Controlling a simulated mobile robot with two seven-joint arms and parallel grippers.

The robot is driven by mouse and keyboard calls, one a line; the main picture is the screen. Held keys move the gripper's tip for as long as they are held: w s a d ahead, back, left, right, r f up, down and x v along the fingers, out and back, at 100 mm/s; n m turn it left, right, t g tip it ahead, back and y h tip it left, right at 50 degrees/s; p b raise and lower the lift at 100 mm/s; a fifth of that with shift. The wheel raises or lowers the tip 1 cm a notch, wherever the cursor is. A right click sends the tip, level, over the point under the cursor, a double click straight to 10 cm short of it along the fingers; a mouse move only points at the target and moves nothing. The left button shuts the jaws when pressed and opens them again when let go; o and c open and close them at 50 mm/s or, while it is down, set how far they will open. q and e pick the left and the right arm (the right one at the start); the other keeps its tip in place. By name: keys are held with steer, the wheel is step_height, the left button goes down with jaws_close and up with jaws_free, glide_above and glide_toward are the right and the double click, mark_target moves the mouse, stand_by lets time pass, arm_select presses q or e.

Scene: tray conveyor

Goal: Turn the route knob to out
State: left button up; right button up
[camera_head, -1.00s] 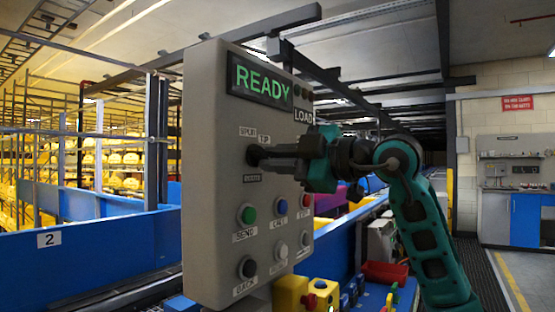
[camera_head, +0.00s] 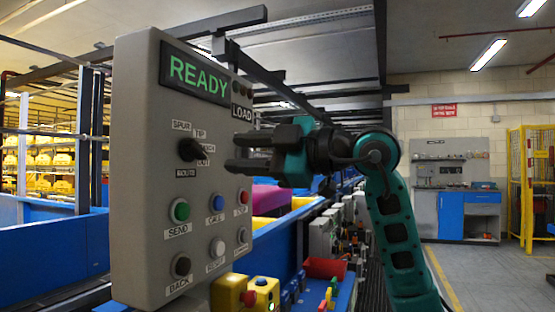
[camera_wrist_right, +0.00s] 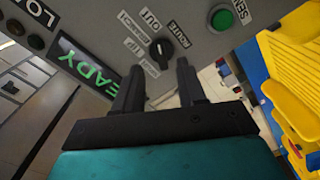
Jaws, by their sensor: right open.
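The route knob (camera_head: 193,150) is a black knob on the grey control panel (camera_head: 140,215). Labels surround it: SPUR, TIP, a partly covered one, OUT (camera_head: 203,162) and ROUTE. Its bar slants to the lower right in the head view, towards the OUT label. The knob also shows in the wrist view (camera_wrist_right: 160,48), just beyond the fingertips. My right gripper (camera_head: 236,153) is open and empty, to the right of the knob and apart from it; in the wrist view its two fingers (camera_wrist_right: 159,68) are spread. My left gripper is not in view.
The panel has a green READY display (camera_head: 199,74) and several push buttons below the knob, such as the green SEND button (camera_head: 180,211). A yellow box (camera_head: 232,291) stands below the panel. A blue conveyor wall runs behind it. Floor at the right is clear.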

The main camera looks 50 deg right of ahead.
arm_select(q)
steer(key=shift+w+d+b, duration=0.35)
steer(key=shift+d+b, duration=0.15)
steer(key=shift+b, duration=0.05)
arm_select(e)
steer(key=v, duration=0.6)
steer(key=shift+s, duration=0.2)
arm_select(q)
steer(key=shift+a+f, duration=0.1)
